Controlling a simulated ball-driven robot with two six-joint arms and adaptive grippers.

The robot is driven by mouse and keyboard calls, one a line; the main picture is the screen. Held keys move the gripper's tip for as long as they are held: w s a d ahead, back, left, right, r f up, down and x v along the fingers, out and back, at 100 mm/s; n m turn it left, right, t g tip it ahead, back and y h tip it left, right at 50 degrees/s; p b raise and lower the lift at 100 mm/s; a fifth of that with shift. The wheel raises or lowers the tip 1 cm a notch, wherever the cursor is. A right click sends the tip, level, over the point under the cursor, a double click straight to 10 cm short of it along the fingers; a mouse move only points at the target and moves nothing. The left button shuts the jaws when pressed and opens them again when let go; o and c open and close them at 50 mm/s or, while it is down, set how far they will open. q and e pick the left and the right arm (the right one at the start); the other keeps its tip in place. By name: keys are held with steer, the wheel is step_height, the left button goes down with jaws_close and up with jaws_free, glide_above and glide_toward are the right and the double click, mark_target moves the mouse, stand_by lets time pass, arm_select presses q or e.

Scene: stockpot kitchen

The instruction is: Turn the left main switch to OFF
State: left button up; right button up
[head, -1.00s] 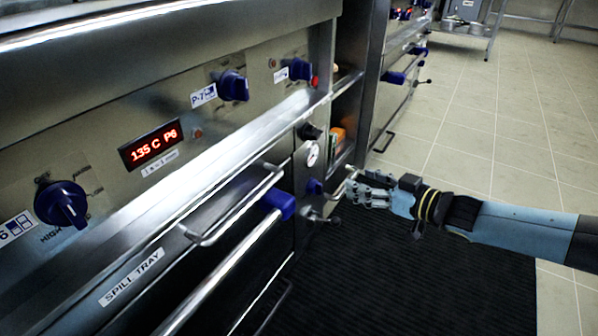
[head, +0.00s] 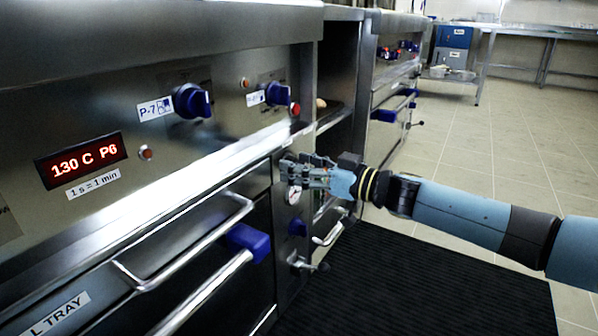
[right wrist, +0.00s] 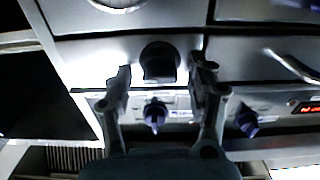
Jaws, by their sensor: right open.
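A black rotary knob (right wrist: 160,62), which looks like the main switch, sits on the steel oven front in the right wrist view. Its setting marks cannot be read there. In the head view it is hidden behind my right gripper (head: 292,172), which is at the narrow panel just above the round gauge (head: 293,194). In the right wrist view, my right gripper (right wrist: 163,80) is open, with one finger on each side of the knob. I cannot tell whether the fingers touch it. My left gripper is not in view.
Two blue knobs, the P-7 knob (head: 192,101) and a smaller-looking one (head: 279,94), sit above a steel ledge. A red display (head: 80,161) reads 130 C P6. A drawer handle (head: 190,240) and a blue-ended bar (head: 250,242) stick out below. A dark mat (head: 430,285) covers the floor.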

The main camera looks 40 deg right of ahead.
steer(key=shift+w, duration=0.2)
steer(key=c, duration=1.1)
steer(key=shift+a, duration=0.1)
